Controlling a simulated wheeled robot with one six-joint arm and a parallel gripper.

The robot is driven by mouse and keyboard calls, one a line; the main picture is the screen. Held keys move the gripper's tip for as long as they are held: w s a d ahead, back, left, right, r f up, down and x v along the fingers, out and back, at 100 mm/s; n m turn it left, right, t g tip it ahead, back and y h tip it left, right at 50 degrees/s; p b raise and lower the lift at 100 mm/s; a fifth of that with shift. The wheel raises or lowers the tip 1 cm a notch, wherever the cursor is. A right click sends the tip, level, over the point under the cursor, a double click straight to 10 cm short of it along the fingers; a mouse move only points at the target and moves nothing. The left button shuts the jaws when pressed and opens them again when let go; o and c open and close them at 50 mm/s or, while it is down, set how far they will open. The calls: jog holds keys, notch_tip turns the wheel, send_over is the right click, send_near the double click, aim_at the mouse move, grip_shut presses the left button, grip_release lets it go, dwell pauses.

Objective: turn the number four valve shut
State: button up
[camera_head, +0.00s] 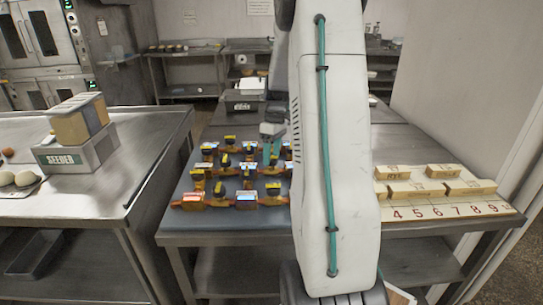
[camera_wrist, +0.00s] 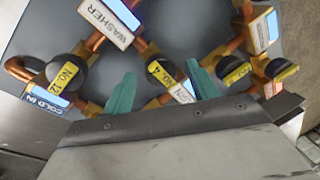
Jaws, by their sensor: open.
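The number four valve shows in the wrist view as a dark knob with a yellow "NO. 4" label (camera_wrist: 160,73), on brass and copper pipework. My gripper (camera_wrist: 161,84) is open, with one teal finger left of this knob and one right of it; whether either touches it I cannot tell. A white tag (camera_wrist: 182,93) below the knob is partly hidden by the right finger. In the head view my gripper (camera_head: 271,151) hangs over the valve board (camera_head: 235,222), and I cannot read which valve is number four there.
Neighbouring valves crowd close: a "NO. 12" knob (camera_wrist: 66,75) with a "COLD IN" tag at left, two more knobs at right, and a "WASHER" tag (camera_wrist: 107,22) above. Wooden blocks (camera_head: 438,180) and a numbered strip (camera_head: 445,212) lie right of my arm. A steel counter (camera_head: 90,200) stands left.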

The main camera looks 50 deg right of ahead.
jog(key=shift+a+f, duration=0.1)
jog(key=shift+f, duration=0.3)
jog(key=c, duration=1)
